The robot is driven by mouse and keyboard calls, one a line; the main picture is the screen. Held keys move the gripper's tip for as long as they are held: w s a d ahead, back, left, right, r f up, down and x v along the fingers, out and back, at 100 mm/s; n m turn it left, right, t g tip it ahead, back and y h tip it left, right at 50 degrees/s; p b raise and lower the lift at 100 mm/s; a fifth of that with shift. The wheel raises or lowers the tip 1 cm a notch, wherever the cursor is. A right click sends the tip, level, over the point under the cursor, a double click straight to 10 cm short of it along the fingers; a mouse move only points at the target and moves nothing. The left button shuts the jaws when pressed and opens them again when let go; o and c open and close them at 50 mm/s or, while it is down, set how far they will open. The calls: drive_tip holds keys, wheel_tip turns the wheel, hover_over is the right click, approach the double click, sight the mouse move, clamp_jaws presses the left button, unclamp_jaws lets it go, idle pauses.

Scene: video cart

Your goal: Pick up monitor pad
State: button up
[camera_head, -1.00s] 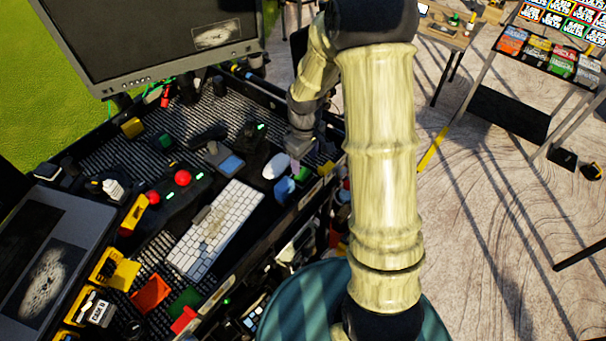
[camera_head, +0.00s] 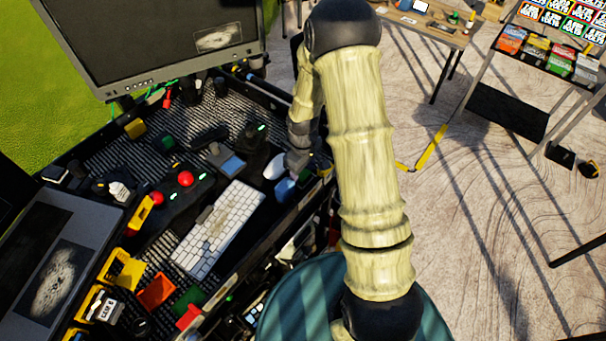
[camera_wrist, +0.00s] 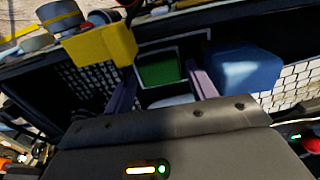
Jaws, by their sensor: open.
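I cannot tell for sure which thing is the monitor pad. My gripper (camera_wrist: 162,72) is open in the wrist view, its two purple-grey fingers apart. Between and beyond them lies a green block (camera_wrist: 160,69) in a dark, pale-rimmed recess. Part of a white rounded thing shows below it. A blue block (camera_wrist: 243,66) is just right of the right finger, and a yellow block (camera_wrist: 101,46) is beyond the left finger. In the head view my gripper is low over the cart's right edge, beside the blue block (camera_head: 285,189) and white mouse (camera_head: 274,167); its fingertips are hard to make out.
A white keyboard (camera_head: 217,229) lies on the cart, with a red-button panel (camera_head: 170,190) to its left. A large monitor (camera_head: 150,42) stands at the back and a laptop-like screen (camera_head: 50,275) at front left. Open floor lies right of the cart.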

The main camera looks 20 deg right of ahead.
sight(303, 174)
drive_tip(key=shift+f, duration=0.55)
drive_tip(key=c, duration=0.8)
drive_tip(key=shift+o, duration=0.2)
drive_tip(key=shift+r, duration=0.1)
wheel_tip(303, 174, up, 10)
drive_tip(key=b, duration=0.2)
drive_tip(key=shift+b, duration=0.4)
